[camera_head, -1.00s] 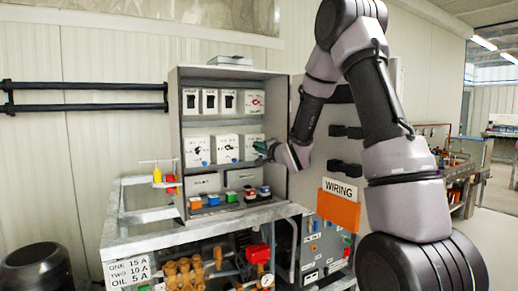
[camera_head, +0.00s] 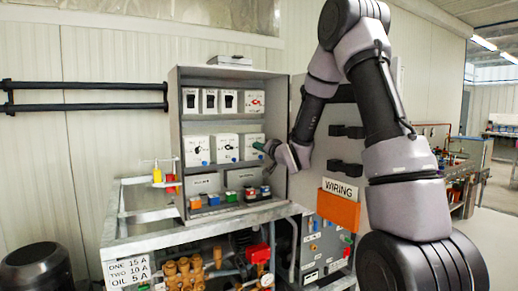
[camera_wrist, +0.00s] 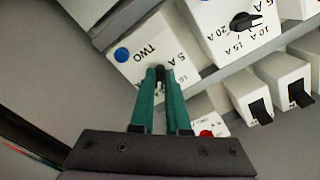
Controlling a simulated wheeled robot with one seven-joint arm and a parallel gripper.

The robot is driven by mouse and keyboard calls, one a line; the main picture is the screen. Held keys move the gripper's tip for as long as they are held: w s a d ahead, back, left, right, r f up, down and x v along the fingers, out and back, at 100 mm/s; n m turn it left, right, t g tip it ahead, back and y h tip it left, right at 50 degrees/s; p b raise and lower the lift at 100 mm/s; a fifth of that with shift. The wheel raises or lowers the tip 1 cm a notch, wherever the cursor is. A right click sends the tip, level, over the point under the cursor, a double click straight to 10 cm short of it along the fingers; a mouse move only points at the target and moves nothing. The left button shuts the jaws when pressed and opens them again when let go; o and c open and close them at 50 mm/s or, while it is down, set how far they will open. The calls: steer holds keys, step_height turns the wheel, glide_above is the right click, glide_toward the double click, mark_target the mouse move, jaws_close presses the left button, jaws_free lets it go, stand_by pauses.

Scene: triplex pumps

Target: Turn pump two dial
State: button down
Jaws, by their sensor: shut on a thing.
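The pump two box (camera_wrist: 142,44) is white, marked "TWO", with a blue button (camera_wrist: 122,54); it appears upside down in the wrist view. In the head view it seems to be the right box of the middle row (camera_head: 249,139), partly hidden by my gripper (camera_head: 264,147). The pump two dial (camera_wrist: 160,73) is a small dark knob on the box's face. My gripper's green fingers (camera_wrist: 163,76) are shut on the dial, one on each side. The fingers hide most of the dial, so its pointing direction is hard to tell.
A neighbouring box with a black dial (camera_wrist: 241,22) shows amp marks. The grey cabinet wall (camera_head: 278,125) is just beside my gripper. An orange "WIRING" holder (camera_head: 338,210) hangs below my arm.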

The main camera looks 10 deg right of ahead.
steer(key=n, duration=1.2)
steer(key=shift+d+f+n, duration=0.1)
steer(key=shift+d+n, duration=0.1)
steer(key=shift+n, duration=0.2)
stand_by(0.3)
steer(key=c, duration=0.9)
jaws_free()
steer(key=v, duration=1)
steer(key=shift+s, duration=0.35)
